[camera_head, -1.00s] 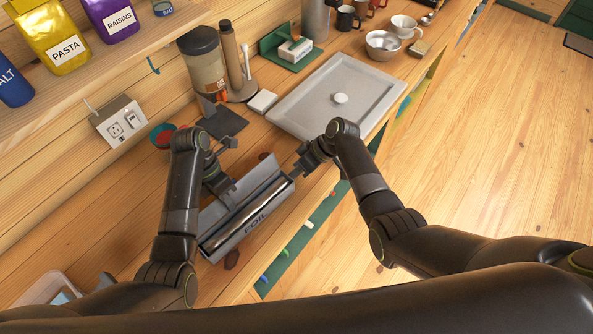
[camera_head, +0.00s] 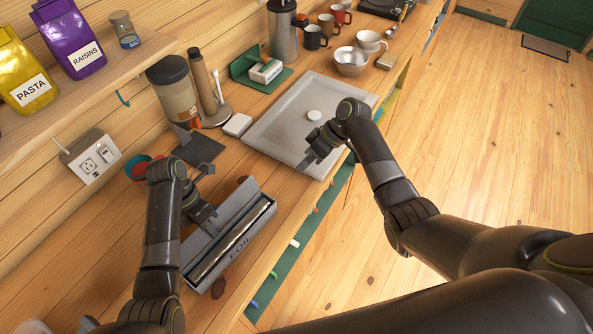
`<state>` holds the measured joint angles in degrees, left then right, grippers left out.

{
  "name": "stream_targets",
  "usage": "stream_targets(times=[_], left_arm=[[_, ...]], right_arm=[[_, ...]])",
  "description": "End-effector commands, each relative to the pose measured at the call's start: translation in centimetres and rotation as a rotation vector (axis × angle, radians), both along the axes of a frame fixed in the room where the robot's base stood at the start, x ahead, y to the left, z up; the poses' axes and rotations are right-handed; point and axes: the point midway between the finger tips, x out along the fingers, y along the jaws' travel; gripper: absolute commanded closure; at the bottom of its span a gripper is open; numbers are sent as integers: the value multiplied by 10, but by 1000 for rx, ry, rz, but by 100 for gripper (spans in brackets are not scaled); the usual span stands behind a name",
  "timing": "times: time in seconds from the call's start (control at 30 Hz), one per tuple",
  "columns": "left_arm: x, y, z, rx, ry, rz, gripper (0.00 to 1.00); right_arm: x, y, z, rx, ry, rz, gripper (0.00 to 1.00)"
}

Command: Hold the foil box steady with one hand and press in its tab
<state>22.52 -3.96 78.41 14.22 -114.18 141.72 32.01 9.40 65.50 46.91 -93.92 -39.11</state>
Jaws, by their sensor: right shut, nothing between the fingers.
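The foil box (camera_head: 241,247) is a long grey carton lying at a slant near the counter's front edge. Its lid stands open at the back and the pale roll (camera_head: 228,242) shows inside. My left gripper (camera_head: 207,221) is at the box's back side, touching or very close to it; its fingertips are partly hidden, so I cannot tell how far they are closed. My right gripper (camera_head: 307,163) is shut and empty, apart from the box, above the near edge of the tray. The tab at the box's end is too small to make out.
Mugs and bowls are at the far end. Open floor lies right.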

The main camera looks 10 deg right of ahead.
Motion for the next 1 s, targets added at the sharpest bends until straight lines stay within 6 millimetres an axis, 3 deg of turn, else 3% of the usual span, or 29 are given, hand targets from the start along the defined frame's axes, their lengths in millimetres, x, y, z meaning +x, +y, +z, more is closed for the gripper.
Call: stream_targets(times=[0.43, 0.63, 1.0], left_arm=[[-1, 0, 0, 1, 2, 0, 100], [0, 0, 0, 1, 2, 0, 71], [4, -1, 3, 1, 1, -2, 71]], right_arm=[[0, -2, 3, 1, -1, 0, 100], [0, -2, 3, 1, -1, 0, 100], [0, -2, 3, 1, -1, 0, 100]])
